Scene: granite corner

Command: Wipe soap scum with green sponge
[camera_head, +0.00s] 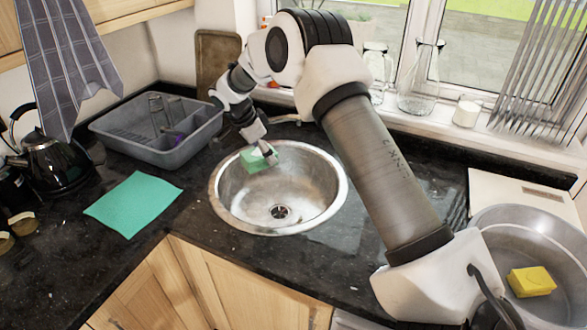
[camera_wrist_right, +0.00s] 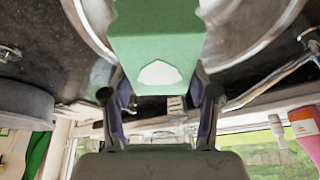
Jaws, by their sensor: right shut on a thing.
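The green sponge (camera_head: 251,161) is held by my right gripper (camera_head: 264,148) inside the back left rim of the round steel sink (camera_head: 231,206). My right arm reaches in from the lower right. In the right wrist view, the fingers (camera_wrist_right: 160,88) are shut on the sponge (camera_wrist_right: 153,38), with the curved sink rim (camera_wrist_right: 90,28) beyond it. Cloudy, brownish marks show on the sink's inner wall (camera_head: 312,180); I cannot tell which are soap scum. Whether the sponge touches the steel is unclear. My left gripper is not in view.
A teal cloth (camera_head: 134,204) lies left of the sink. A grey dish rack (camera_head: 140,146) and black kettle (camera_head: 58,165) stand farther left. A yellow sponge (camera_head: 531,281) sits in a metal basin at right. Glass bottles (camera_head: 419,88) line the windowsill.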

